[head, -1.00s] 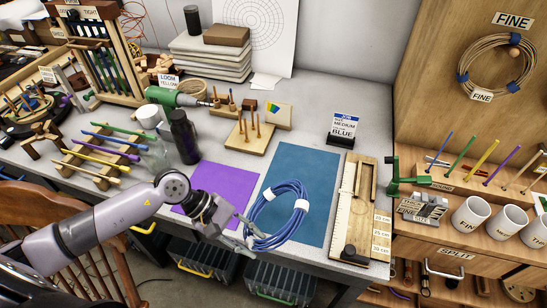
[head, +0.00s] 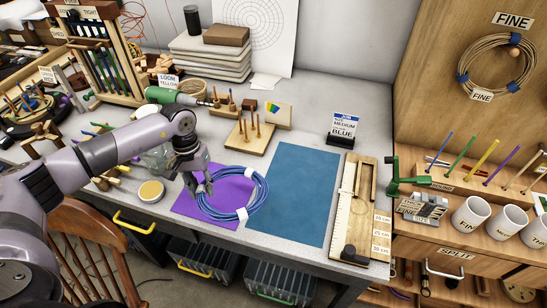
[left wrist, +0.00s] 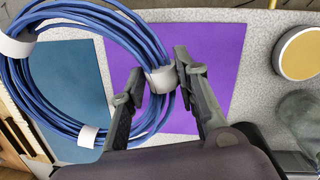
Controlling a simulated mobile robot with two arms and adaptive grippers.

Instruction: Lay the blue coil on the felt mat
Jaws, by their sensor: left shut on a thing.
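The blue coil (head: 263,192) is a ring of blue cane with white bands; it also fills the upper left of the left wrist view (left wrist: 22,88). My left gripper (head: 203,188) is shut on the coil's left side, and in the left wrist view its fingers (left wrist: 160,76) close at a white band. The coil is over the purple mat (head: 190,208), its right edge reaching toward the teal mat (head: 300,195). Its height above the surface is hard to judge. Which mat is felt I cannot tell. My right gripper is out of view.
A round yellow-topped tin (head: 150,191) and a clear jar (head: 155,158) stand left of the purple mat. A peg board (head: 243,143) is behind. A wooden ruler board (head: 352,215) borders the teal mat on the right. The teal mat is largely bare.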

